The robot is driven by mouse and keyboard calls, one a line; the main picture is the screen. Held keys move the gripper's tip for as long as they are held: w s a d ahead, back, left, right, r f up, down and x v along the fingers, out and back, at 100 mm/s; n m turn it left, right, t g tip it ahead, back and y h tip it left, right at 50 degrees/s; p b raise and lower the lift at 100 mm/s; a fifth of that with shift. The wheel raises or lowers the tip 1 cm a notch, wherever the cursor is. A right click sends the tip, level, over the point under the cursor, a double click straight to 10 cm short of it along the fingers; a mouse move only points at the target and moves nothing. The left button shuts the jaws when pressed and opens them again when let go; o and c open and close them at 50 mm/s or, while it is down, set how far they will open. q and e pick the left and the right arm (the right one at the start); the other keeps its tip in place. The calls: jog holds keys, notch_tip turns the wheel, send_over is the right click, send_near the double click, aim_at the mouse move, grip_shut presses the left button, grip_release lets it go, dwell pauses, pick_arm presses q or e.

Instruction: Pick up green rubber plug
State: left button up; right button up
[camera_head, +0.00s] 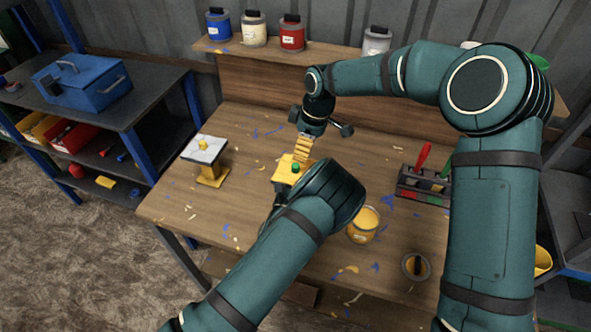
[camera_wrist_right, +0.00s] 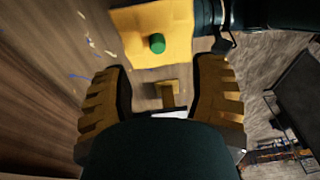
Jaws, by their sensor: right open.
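The green rubber plug (camera_head: 295,168) sits on a yellow block (camera_head: 283,177) above the middle of the workbench. In the right wrist view the plug (camera_wrist_right: 157,43) stands on the block's yellow face (camera_wrist_right: 180,20), beyond my fingertips. My right gripper (camera_head: 302,147) is just above the block, pointing down. In its wrist view the two ridged yellow fingers (camera_wrist_right: 160,92) are wide apart with nothing between them. My left gripper (camera_head: 277,200) shows only as a dark part beside the block, mostly hidden by its own wrist; its fingers cannot be made out.
A yellow stand with a pale top (camera_head: 203,149) is left on the bench. A yellow can (camera_head: 364,223) and a tool rack (camera_head: 423,187) are to the right. Paint tins line the back shelf (camera_head: 270,52). A blue toolbox (camera_head: 82,82) is on the left shelving.

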aim_at(296, 165)
jog(key=f, duration=0.1)
jog(key=a+f+h, duration=0.1)
jog(key=f+h, duration=0.1)
jog(key=shift+w+a+f, duration=0.1)
jog(key=shift+a+f, duration=0.25)
jog(key=shift+f, duration=0.05)
jog(key=f, duration=0.4)
jog(key=shift+w+a, duration=0.3)
jog(key=shift+a, duration=0.05)
jog(key=shift+f, duration=0.6)
jog(key=c, duration=0.9)
